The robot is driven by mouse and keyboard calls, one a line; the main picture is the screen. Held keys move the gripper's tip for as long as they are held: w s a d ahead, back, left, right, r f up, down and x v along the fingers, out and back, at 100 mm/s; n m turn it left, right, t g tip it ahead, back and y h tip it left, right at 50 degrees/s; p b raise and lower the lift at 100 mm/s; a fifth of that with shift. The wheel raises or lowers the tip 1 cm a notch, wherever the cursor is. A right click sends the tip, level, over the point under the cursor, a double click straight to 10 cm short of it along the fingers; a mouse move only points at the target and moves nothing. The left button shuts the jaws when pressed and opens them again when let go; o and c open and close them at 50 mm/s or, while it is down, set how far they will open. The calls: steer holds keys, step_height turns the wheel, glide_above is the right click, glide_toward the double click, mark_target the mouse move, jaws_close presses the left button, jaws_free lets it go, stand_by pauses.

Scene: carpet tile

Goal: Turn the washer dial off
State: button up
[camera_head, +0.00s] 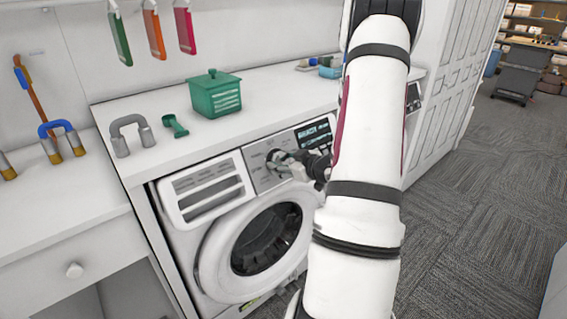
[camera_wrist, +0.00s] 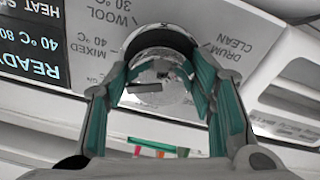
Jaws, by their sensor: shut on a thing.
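The washer (camera_head: 215,245) stands under the white counter, with its round door at the front and a control panel above. The washer dial (camera_wrist: 160,80) is a round, shiny metal knob in the wrist view, with printed labels around it such as "WOOL" and "MIXED". My gripper (camera_wrist: 163,72) has its teal-padded fingers on either side of the dial and is shut on it. In the head view my gripper (camera_head: 280,160) reaches the panel from the right and hides most of the dial. The dial's pointer position cannot be read for certain.
A lit display (camera_wrist: 30,65) sits beside the dial. A detergent drawer (camera_head: 205,190) is left of the panel. On the counter are a green box (camera_head: 214,97), a green scoop (camera_head: 174,126) and a grey U-shaped piece (camera_head: 132,135). Carpeted floor (camera_head: 480,200) is open at right.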

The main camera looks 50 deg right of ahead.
steer(key=n+y, duration=0.1)
steer(key=n, duration=0.6)
steer(key=shift+d+b, duration=0.1)
steer(key=shift+b, duration=0.3)
steer(key=n+b, duration=0.1)
steer(key=n, duration=0.5)
steer(key=shift+y, duration=0.3)
steer(key=shift+r+n, duration=0.1)
steer(key=shift+n, duration=0.3)
steer(key=o, duration=1.1)
steer(key=shift+o, duration=0.2)
steer(key=shift+s, duration=0.1)
steer(key=v, duration=1.1)
steer(key=shift+s+r, duration=0.3)
